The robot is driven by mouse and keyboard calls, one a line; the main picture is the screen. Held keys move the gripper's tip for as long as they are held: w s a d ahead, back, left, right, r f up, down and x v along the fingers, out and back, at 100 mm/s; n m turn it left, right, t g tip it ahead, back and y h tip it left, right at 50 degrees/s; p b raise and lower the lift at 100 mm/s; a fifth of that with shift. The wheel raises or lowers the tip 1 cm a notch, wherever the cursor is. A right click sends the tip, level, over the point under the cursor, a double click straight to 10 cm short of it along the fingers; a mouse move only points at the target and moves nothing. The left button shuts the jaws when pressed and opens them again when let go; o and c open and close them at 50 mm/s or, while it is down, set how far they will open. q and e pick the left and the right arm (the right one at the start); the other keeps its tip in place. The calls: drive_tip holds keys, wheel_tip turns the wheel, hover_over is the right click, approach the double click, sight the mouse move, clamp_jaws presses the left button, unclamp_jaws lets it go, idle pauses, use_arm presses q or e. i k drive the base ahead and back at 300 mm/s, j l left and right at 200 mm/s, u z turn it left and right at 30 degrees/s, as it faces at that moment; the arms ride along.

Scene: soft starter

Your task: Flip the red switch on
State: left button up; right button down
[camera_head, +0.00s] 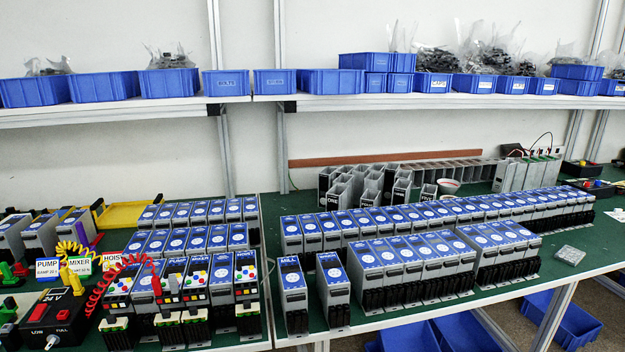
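A black box (72,322) marked 24 V, LOW and FULL stands at the lower left on the green bench. A coiled red cable (97,290) and a coiled yellow cable (75,250) run from the box area toward the labelled units. Neither of my grippers is in view.
Rows of grey soft starter units with blue tops (385,265) fill the bench. Blue bins (168,82) line the shelf (330,101) above. More blue bins (465,332) sit below the bench. Bare green bench top (590,245) shows at the right, around a small clear packet (570,255).

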sight(40, 307)
drive_tip(key=u, duration=1.6)
